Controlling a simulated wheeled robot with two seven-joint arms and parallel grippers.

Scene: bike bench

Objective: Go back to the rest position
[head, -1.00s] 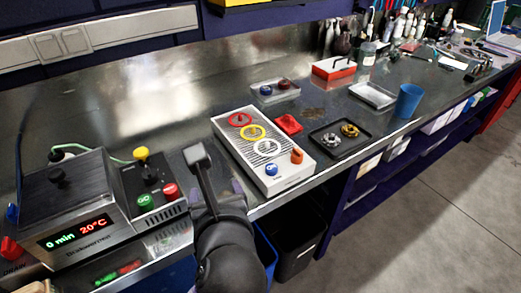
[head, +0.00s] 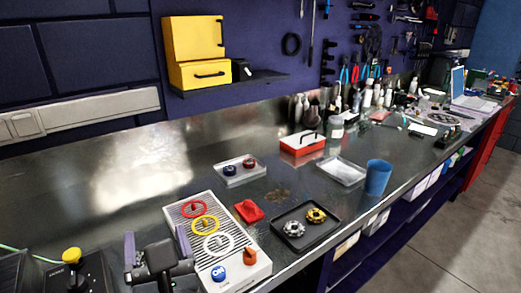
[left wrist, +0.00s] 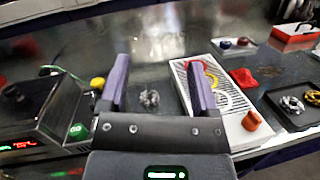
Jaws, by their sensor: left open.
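My left gripper (head: 156,240) is at the lower left of the head view, in front of the ring panel's left edge. Its two purple fingers are wide apart, with nothing held between them. In the left wrist view the open fingers (left wrist: 159,82) point over the steel bench. A small grey speckled spot (left wrist: 149,98) shows between them; I cannot tell what it is. The white ring panel (head: 236,262) carries a red, a yellow and a white ring, a blue ON button and an orange knob. My right gripper is in neither view.
A control box with a yellow knob (head: 72,256) stands left of the gripper. A red piece (head: 249,211), a black tray (head: 308,240) with two ring-shaped parts, a clear tray (head: 340,175), a red box (head: 302,150) and a blue cup (head: 378,177) lie rightward.

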